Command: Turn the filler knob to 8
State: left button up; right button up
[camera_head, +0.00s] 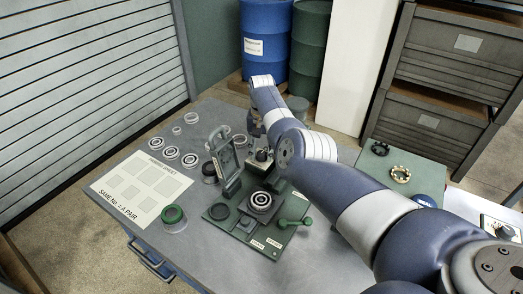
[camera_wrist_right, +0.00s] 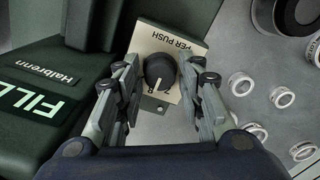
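The filler knob (camera_wrist_right: 159,71) is a round black knob on a beige plate (camera_wrist_right: 181,45) in the right wrist view. The plate reads "PER PUSH", with a 7 and an 8 at its lower edge. A small pale mark shows low on the knob, towards those digits; its exact setting is hard to read. My right gripper (camera_wrist_right: 160,75) is open, one finger on each side of the knob, with visible gaps. The dark green filler body (camera_wrist_right: 45,75) lies to the left. My left gripper is not in view.
A green mat (camera_head: 425,172) with two rings lies right.

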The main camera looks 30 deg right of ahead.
aim_at(261, 153)
notch_tip(261, 153, up, 12)
dwell(0.5)
dwell(0.3)
